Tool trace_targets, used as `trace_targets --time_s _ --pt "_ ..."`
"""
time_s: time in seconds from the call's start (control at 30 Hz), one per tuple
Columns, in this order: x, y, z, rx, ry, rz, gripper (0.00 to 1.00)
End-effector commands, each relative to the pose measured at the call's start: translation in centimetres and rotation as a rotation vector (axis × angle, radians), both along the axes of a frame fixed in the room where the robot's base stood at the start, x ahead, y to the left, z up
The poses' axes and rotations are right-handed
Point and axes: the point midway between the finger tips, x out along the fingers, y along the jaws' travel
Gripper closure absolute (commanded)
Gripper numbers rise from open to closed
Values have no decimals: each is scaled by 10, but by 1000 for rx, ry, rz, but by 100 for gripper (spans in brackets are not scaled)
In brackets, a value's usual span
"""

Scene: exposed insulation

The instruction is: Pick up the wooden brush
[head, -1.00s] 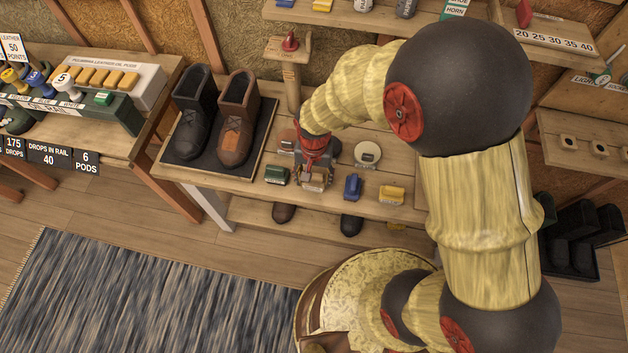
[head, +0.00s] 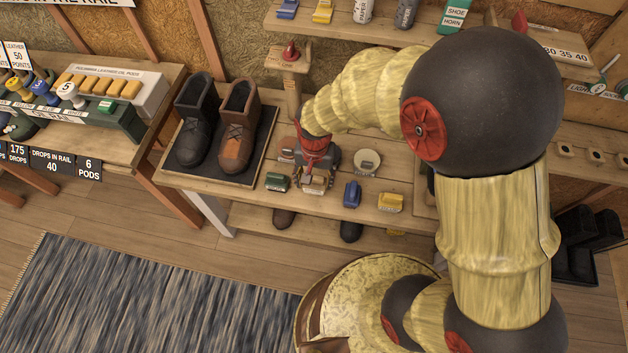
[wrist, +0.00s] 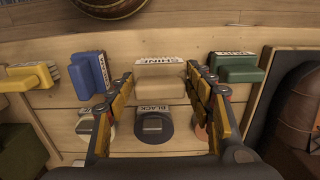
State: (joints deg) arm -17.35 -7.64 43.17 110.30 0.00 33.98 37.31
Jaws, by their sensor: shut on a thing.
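The wooden brush (head: 313,184) is a small tan block with a pale label at the front of the wooden bench. In the wrist view the brush (wrist: 160,87) sits between my two fingers, its label at the far side. My gripper (head: 315,165) points down at it, and in the wrist view my gripper (wrist: 160,76) is shut on its sides. I cannot tell whether the brush is clear of the bench top. My gripper hides part of it in the head view.
A green brush (head: 278,182) is left of it; a blue one (head: 351,194) and a yellow one (head: 391,202) are right. A black-labelled tin (wrist: 153,130) lies close to my fingers. Boots (head: 238,130) stand on a mat at left. A post (head: 291,85) rises behind my gripper.

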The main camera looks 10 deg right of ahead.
Motion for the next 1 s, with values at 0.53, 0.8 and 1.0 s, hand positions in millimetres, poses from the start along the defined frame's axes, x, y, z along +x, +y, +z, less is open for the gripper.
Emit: trace_targets --time_s 0.53,0.8,1.0 --pt "-105 -29 84 -1 1 0 76" --pt "-129 -35 92 -1 3 0 76" --pt "-131 -36 92 -1 3 0 76"
